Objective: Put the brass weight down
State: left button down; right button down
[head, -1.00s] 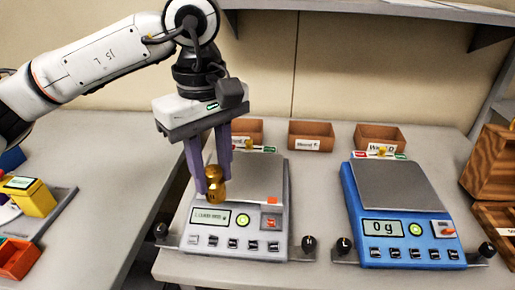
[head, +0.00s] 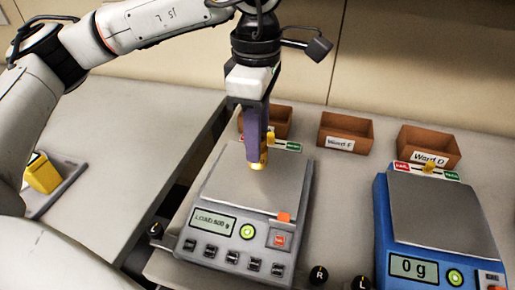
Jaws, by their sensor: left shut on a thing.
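My left gripper (head: 257,160) comes down from above over the grey scale (head: 218,255). It is shut on the brass weight (head: 258,166), whose gold lower part shows just below the fingertips. The fingers hide the rest of it. The weight is over the back part of the scale's metal plate (head: 255,186); I cannot tell whether it touches the plate. The grey scale's display (head: 213,222) shows text beginning with LOAD, the rest too small to read surely. My right gripper is not in view.
A blue scale (head: 388,225) reading 0 g stands at the right. A yellow block (head: 42,174) sits on a tray at the left. The grey plate's front is clear.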

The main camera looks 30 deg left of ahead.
pick_arm(q)
jog(key=shift+f, duration=1.5)
jog(key=shift+f, duration=0.25)
jog(key=c, duration=1.3)
grip_release()
jog(key=shift+r, duration=0.1)
jog(key=shift+c, duration=0.2)
notch_tip(320, 180, up, 12)
jog(key=shift+r, duration=0.15)
